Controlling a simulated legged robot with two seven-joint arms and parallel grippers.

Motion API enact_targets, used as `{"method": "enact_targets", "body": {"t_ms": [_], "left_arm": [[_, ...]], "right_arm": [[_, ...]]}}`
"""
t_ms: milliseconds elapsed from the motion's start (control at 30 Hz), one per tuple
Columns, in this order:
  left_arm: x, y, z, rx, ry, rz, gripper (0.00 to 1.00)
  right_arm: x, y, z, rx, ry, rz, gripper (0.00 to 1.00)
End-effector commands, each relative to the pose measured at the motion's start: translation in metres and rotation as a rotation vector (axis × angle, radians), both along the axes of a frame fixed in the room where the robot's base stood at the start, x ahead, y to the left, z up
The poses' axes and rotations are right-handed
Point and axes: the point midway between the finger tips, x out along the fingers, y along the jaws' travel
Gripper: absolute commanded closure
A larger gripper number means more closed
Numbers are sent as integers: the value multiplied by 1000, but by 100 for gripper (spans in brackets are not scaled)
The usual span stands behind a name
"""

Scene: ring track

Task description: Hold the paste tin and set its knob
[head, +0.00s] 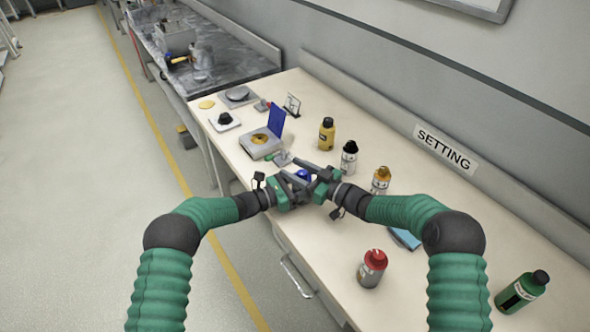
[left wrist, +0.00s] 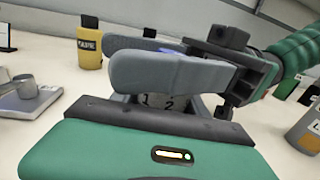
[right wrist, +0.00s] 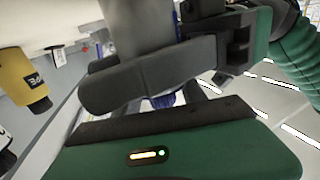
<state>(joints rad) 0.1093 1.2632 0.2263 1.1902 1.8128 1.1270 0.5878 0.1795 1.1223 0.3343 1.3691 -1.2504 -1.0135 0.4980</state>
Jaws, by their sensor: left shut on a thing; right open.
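The paste tin (left wrist: 160,102) is a light grey body with the numbers 1 and 2 on its side, in the left wrist view. Its blue knob (head: 304,174) shows on top in the head view. My left gripper (head: 298,184) is shut on the tin, above the bench's front part. My right gripper (head: 305,169) is open close at the knob, with its fingers near or around it. The ridged blue knob also shows behind a finger in the right wrist view (right wrist: 163,100). Whether the right fingers touch the knob cannot be told. Most of the tin is hidden by the fingers.
The cream bench (head: 310,240) carries a yellow bottle (head: 326,134), a black-capped bottle (head: 349,157), an orange-capped bottle (head: 380,181), a red-capped bottle (head: 372,268) and a green bottle (head: 521,292). A box with a raised blue lid (head: 277,121) stands beyond my grippers. A SETTING sign (head: 446,147) is on the back.

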Motion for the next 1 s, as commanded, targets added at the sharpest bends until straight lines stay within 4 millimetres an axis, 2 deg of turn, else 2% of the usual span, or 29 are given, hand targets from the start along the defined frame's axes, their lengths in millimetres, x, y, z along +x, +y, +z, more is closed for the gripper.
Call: {"method": "enact_targets", "body": {"t_ms": [133,233,500,700,1000], "left_arm": [[0,0,-1,2,1,1,95],[0,0,-1,2,1,1,95],[0,0,-1,2,1,1,95],[0,0,-1,0,1,1,95],[0,0,-1,0,1,1,95]], "right_arm": [[-1,-1,0,0,0,1,52],[-7,-12,-1,-1,2,-1,52],[-45,-68,-1,-1,3,-3,52],[-64,-95,-1,0,0,-1,52],[-67,-100,-2,0,1,0,52]]}}
